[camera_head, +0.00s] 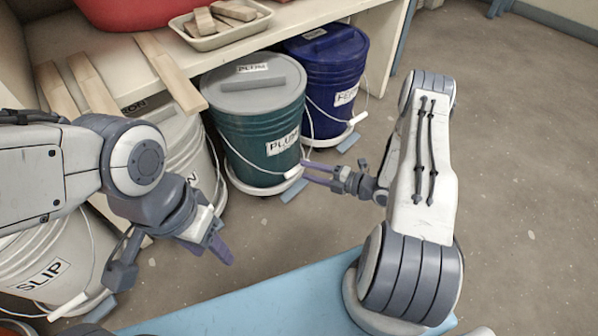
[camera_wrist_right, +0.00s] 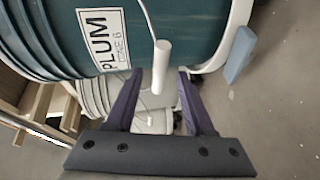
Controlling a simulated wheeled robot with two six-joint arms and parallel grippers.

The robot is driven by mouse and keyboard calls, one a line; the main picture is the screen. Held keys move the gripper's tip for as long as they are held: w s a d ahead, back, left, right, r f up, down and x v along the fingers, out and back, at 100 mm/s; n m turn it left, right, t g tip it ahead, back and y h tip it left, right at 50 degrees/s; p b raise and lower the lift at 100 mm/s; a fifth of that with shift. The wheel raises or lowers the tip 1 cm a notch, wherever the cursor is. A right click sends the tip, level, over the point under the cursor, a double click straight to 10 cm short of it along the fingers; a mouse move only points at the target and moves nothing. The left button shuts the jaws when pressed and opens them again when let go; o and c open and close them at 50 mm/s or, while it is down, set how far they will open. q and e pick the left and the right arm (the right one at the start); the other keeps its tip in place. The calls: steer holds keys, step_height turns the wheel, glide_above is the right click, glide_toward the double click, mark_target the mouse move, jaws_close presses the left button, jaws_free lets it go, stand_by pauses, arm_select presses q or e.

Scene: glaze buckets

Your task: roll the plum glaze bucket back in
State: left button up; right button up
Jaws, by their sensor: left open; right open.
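The plum glaze bucket (camera_head: 262,135) is teal with a grey lid and a PLUM label. It stands upright on a white round base on the floor, at the front edge of the bench. Its wire handle hangs down at the front with a white grip (camera_head: 293,171). My right gripper (camera_head: 305,173) is open right at this grip. In the right wrist view the white grip (camera_wrist_right: 161,66) shows between the open purple fingers, with the bucket wall (camera_wrist_right: 185,30) behind; contact cannot be told. My left gripper (camera_head: 211,246) is open and empty, in front of the pale buckets.
A blue bucket (camera_head: 325,75) stands right of the plum one. A pale bucket (camera_head: 180,135) and the SLIP bucket (camera_head: 45,265) stand to its left. A blue wedge (camera_head: 295,190) lies by the plum bucket's base. Boards overhang the bench (camera_head: 110,60). Floor on the right is clear.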

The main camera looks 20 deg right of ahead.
mark_target(298, 166)
steer(key=b+x, duration=0.1)
steer(key=x, duration=0.2)
steer(key=shift+w+a+f, duration=0.2)
steer(key=shift+w+a, duration=0.05)
steer(key=shift+w+a+r, duration=0.1)
steer(key=shift+w+a, duration=0.1)
steer(key=shift+w, duration=0.05)
jaws_close()
stand_by(1.0)
